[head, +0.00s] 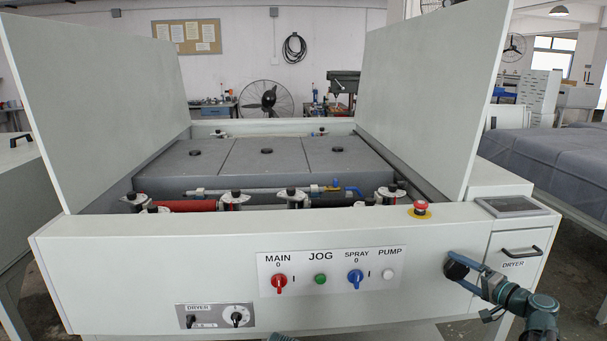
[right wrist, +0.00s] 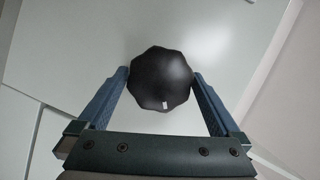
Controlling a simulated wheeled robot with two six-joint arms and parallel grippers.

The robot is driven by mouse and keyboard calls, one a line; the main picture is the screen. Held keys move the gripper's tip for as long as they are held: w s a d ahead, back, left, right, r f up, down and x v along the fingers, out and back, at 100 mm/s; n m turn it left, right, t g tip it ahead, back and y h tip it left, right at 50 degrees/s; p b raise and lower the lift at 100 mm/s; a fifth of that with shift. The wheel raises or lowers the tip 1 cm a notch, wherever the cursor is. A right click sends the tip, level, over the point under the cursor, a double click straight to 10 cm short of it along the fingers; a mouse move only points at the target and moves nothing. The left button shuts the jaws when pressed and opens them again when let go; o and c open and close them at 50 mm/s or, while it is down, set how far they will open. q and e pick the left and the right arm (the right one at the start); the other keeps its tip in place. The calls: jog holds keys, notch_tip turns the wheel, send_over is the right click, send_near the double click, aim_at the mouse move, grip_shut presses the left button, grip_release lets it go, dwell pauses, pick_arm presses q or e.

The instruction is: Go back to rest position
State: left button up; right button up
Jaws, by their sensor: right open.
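My right gripper (head: 468,270) is at the lower right of the machine front, by the dryer panel. Its jaws are open on either side of a black rounded knob (head: 457,270). In the right wrist view the knob (right wrist: 162,75) lies between the two blue fingers of the gripper (right wrist: 162,82), with its sides close to both fingertips. I cannot tell whether they touch it. The knob sits against the pale panel (right wrist: 80,45). My left gripper is not clearly seen; only a small dark shape shows at the bottom edge of the head view.
The plate processor (head: 150,265) fills the middle, its two side covers raised. Its front has a red main switch (head: 279,284), green jog button (head: 320,279), blue spray switch (head: 355,279) and red emergency stop (head: 420,207). A dryer door handle (head: 520,252) is near my right gripper.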

jog(key=n+p, duration=0.1)
jog(key=n+h+p, duration=0.1)
jog(key=n+p, duration=0.1)
jog(key=shift+a+r+g+h+p, duration=0.15)
jog(key=shift+r+g+h+p, duration=0.15)
jog(key=shift+r+g, duration=0.1)
jog(key=n+h+p, duration=0.1)
jog(key=n, duration=0.2)
jog(key=shift+a+f+g+h, duration=0.1)
jog(key=shift+g+h, duration=0.2)
jog(key=shift+h, duration=0.1)
jog(key=shift+f+n+h+p, duration=0.1)
jog(key=shift+n+h+p, duration=0.55)
jog(key=shift+n, duration=0.45)
